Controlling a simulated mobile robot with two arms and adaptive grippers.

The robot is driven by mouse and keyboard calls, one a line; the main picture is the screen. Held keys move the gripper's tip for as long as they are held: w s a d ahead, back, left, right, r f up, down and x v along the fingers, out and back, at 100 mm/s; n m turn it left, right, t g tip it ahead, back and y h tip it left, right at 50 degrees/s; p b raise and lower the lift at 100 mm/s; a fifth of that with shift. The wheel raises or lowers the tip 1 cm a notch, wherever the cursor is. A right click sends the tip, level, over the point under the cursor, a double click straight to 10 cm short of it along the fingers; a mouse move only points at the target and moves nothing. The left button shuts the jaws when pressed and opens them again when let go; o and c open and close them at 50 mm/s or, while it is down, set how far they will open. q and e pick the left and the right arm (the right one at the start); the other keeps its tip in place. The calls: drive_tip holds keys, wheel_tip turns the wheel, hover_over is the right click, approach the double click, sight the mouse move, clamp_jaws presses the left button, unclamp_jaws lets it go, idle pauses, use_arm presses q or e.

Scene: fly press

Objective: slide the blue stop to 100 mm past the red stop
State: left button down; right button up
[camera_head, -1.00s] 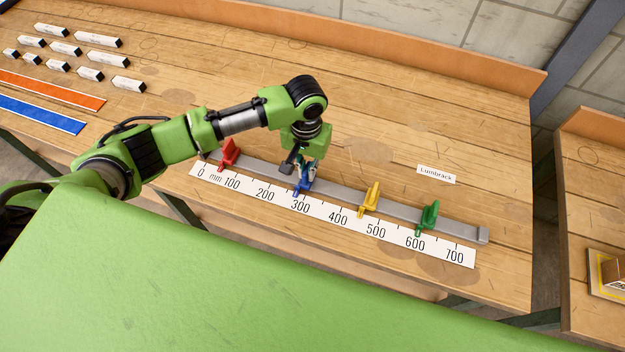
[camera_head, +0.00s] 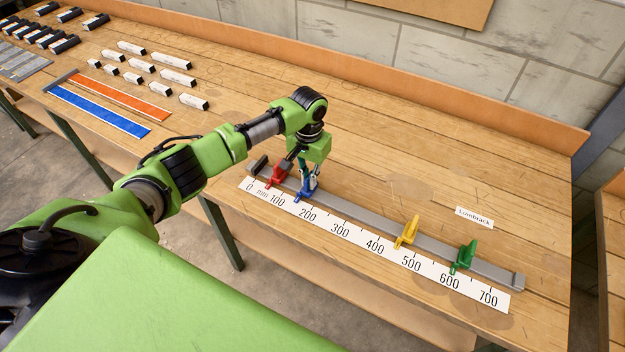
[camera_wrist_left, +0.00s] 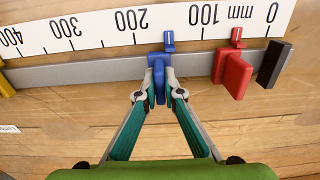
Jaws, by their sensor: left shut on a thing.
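The blue stop (camera_head: 308,187) sits on the grey rail (camera_head: 370,217) and also shows in the left wrist view (camera_wrist_left: 158,75). My left gripper (camera_head: 308,176) is shut on its upright plate from above; both fingers (camera_wrist_left: 159,97) touch it. The blue pointer stands between the 100 and 200 marks, near 150 on the white scale (camera_wrist_left: 90,29). The red stop (camera_head: 277,174) is nearer the zero end, its pointer near 50; it shows clear of the blue one in the left wrist view (camera_wrist_left: 232,74). My right gripper is not in view.
A yellow stop (camera_head: 408,232) and a green stop (camera_head: 464,256) stand farther along the rail. A dark end block (camera_wrist_left: 274,64) closes the zero end beside the red stop. A white label (camera_head: 474,217) lies behind the rail. Small white blocks (camera_head: 172,77) lie at the back left.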

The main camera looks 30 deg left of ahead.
use_arm(q)
drive_tip(key=c, duration=2.3)
unclamp_jaws()
drive_tip(key=shift+o, duration=0.7)
drive_tip(key=shift+r, duration=0.2)
wheel_tip(320, 180, up, 12)
drive_tip(key=shift+f, duration=0.2)
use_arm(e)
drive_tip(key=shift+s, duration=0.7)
